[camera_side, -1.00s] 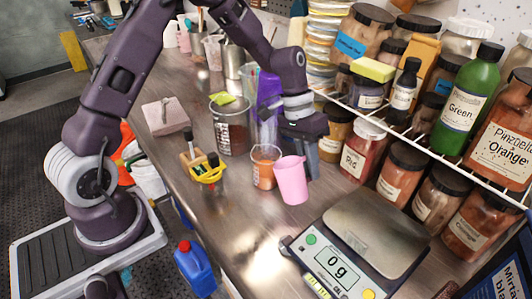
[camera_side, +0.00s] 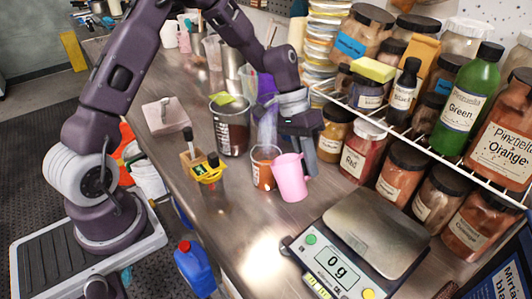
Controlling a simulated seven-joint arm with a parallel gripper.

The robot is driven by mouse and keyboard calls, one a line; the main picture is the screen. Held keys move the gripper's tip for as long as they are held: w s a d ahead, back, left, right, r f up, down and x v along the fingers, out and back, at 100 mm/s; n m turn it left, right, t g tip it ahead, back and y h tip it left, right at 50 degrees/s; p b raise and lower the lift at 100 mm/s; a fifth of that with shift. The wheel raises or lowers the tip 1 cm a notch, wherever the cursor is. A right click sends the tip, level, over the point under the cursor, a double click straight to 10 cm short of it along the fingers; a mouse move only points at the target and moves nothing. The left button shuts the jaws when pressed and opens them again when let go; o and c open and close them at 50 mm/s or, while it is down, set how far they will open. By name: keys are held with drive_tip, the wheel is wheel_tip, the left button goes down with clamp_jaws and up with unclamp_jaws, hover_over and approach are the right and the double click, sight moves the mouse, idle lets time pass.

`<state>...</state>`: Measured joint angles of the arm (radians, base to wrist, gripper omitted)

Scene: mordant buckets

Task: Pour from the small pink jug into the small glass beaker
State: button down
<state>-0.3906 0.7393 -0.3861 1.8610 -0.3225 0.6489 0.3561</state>
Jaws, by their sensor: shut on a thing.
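The small pink jug (camera_side: 290,179) is held in my gripper (camera_side: 305,160), which is shut on it from behind and to its right. The jug leans slightly to the left, its rim close to the small glass beaker. The small glass beaker (camera_side: 264,171) stands just left of the jug on the metal bench and holds orange-brown contents. I cannot tell whether the jug touches the beaker, nor see a stream between them. The inside of the jug is hidden.
A yellow holder with tools (camera_side: 207,170) sits to the left. A scale reading 0 g (camera_side: 338,262) is in front right. Jars fill a wire shelf (camera_side: 440,158) on the right.

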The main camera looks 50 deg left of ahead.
drive_tip(key=shift+a+r+h, duration=0.1)
drive_tip(key=shift+a+h, duration=0.1)
drive_tip(key=shift+h, duration=0.1)
drive_tip(key=shift+a+r+h, duration=0.3)
drive_tip(key=shift+r+h, duration=0.15)
drive_tip(key=shift+r, duration=0.5)
drive_tip(key=shift+a+r+h, duration=0.3)
drive_tip(key=shift+r+h, duration=0.15)
drive_tip(key=shift+r, duration=0.45)
drive_tip(key=shift+a+f+h, duration=0.2)
drive_tip(key=shift+f+h, duration=0.2)
drive_tip(key=shift+h, duration=0.4)
idle(1.5)
drive_tip(key=shift+r+h, duration=0.3)
drive_tip(key=shift+h, duration=0.45)
drive_tip(key=shift+r+h, duration=0.3)
drive_tip(key=shift+h, duration=0.45)
idle(2.0)
